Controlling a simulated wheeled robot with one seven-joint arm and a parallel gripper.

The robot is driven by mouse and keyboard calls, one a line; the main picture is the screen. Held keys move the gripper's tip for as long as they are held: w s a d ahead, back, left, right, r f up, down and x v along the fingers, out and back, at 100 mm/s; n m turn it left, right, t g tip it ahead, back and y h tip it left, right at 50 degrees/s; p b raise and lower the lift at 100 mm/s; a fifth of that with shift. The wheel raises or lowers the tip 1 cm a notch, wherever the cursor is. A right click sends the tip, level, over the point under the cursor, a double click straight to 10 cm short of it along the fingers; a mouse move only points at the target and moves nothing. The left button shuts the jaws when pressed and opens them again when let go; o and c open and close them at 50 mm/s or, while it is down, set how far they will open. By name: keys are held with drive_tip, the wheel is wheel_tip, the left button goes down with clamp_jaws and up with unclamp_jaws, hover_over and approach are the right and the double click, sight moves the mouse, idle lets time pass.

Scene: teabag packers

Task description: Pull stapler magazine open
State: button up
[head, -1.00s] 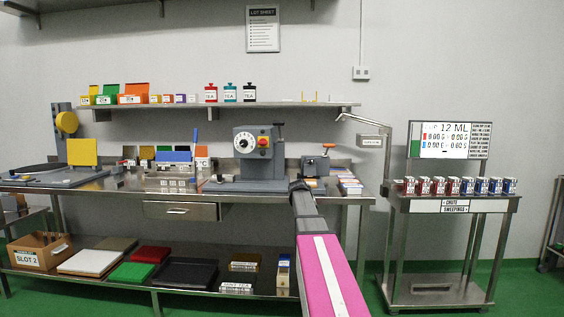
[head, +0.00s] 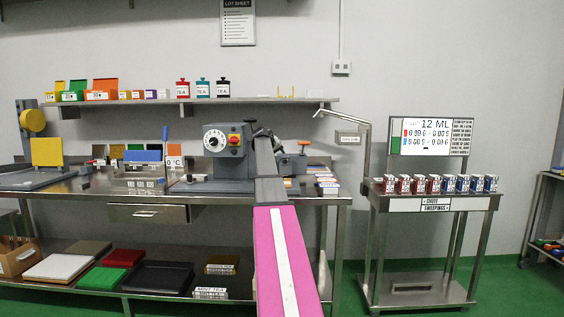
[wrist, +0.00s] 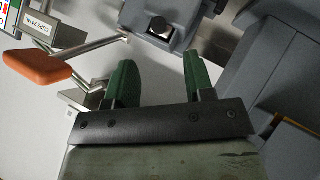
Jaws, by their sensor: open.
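A small grey bench machine with an orange handle, which looks like the stapler (head: 295,164), stands on the steel bench right of the dial machine. My arm partly covers it in the head view. I cannot make out the magazine. My gripper (wrist: 156,78) is open, its two green fingers apart with nothing between them. In the head view my arm hides the fingers.
A grey machine with a white dial (head: 229,163) stands close left of the stapler. The steel bench (head: 200,192) has cards (head: 327,184) near its right end. A shelf (head: 250,101) with tins is above. A cart (head: 432,204) with small boxes stands right.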

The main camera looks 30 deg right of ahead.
sight(285, 161)
drive_tip(key=x, duration=0.7)
drive_tip(key=shift+w+d+f, duration=0.15)
drive_tip(key=shift+d+f, duration=0.1)
drive_tip(key=shift+d, duration=0.1)
clamp_jaws()
